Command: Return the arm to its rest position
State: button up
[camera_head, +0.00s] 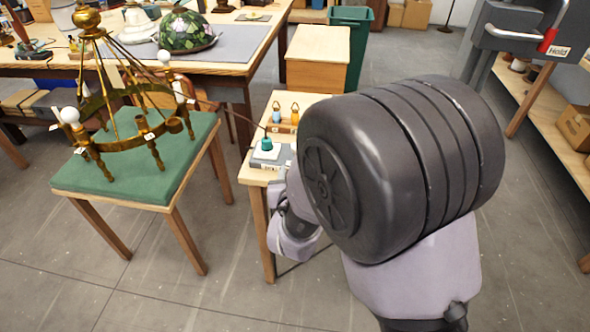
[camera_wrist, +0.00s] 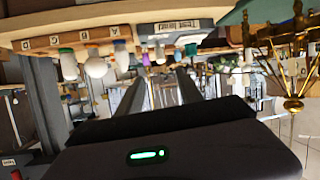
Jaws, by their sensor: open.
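My arm (camera_head: 400,165) is a large dark joint with light grey links, right of centre in the head view. It hides part of the small wooden table (camera_head: 264,177) and my gripper's fingers. In the wrist view my gripper (camera_wrist: 160,88) shows two dark fingers apart, with nothing clearly held between them. That view appears upside down. A brass ring chandelier (camera_head: 130,132) stands upright on a green-topped table (camera_head: 150,180), left of my arm; it also shows at the right of the wrist view (camera_wrist: 292,104). White bulbs (camera_head: 69,115) sit on it.
The small table holds a wooden rack (camera_head: 284,126) with blue and orange pieces, and a teal object (camera_head: 267,144) on a grey box. A workbench (camera_head: 225,65) with a stained-glass shade (camera_head: 187,32) stands behind. A green bin (camera_head: 352,40) is at the back. Floor shows at lower left.

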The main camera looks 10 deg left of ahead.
dwell(0.3)
jog(key=s+d+r+m+g, duration=0.4)
jog(key=s+d+r, duration=0.4)
jog(key=d+r, duration=0.3)
jog(key=s+d+m+g, duration=0.1)
jog(key=s+d+g, duration=0.1)
jog(key=s, duration=0.7)
jog(key=s+d+r+m+g, duration=0.1)
jog(key=s+d, duration=0.4)
jog(key=s, duration=0.5)
jog(key=shift+s+d+m+g, duration=0.3)
jog(key=shift+m+g, duration=0.1)
jog(key=shift+m, duration=0.1)
